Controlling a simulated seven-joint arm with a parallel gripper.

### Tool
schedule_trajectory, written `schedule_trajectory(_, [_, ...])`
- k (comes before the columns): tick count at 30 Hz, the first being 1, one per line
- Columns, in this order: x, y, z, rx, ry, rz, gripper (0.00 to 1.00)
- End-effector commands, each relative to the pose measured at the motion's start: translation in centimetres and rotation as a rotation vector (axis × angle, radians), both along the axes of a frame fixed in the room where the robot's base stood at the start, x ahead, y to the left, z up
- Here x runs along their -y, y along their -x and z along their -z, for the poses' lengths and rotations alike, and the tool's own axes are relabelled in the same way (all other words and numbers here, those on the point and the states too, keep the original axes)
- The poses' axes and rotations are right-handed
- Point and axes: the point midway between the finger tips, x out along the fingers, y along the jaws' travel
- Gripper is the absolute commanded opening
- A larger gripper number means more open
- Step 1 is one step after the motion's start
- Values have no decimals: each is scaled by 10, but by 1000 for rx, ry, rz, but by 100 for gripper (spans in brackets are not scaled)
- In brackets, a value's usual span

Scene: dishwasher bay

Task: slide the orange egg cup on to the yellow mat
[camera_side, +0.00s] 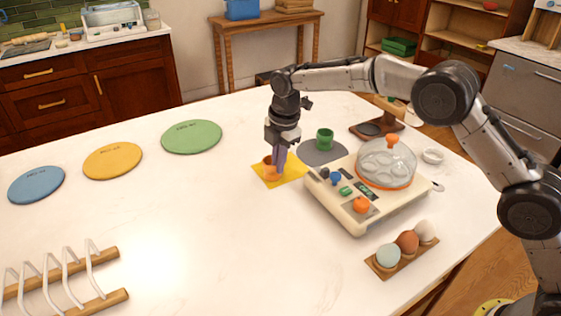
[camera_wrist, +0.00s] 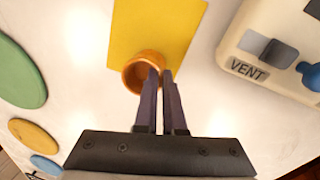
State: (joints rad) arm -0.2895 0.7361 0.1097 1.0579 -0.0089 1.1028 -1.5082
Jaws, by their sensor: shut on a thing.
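My gripper (camera_side: 279,163) reaches down to the cup. In the wrist view its two dark fingers (camera_wrist: 161,74) are close together at the cup's right side, shut on its wall. The fingers hide part of that rim.
A cream egg cooker (camera_side: 350,215) stands right of the mat. A green cup (camera_side: 324,139) is on a grey round mat (camera_side: 312,156) behind. An egg tray (camera_side: 380,271) and white rack (camera_side: 62,277) are nearer. The counter left of the mat is clear.

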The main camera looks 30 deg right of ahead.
Motion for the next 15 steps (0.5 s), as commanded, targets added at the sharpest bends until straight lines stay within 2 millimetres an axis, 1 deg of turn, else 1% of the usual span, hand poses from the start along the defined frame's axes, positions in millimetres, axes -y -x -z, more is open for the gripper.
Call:
schedule_trajectory(2, [0, 0, 0, 0, 0, 0, 0])
schedule_trajectory(3, [0, 0, 0, 0, 0, 0, 12])
schedule_trajectory(8, [0, 0, 0, 0, 0, 0, 41])
schedule_trajectory(15, [0, 0, 0, 0, 0, 0, 42])
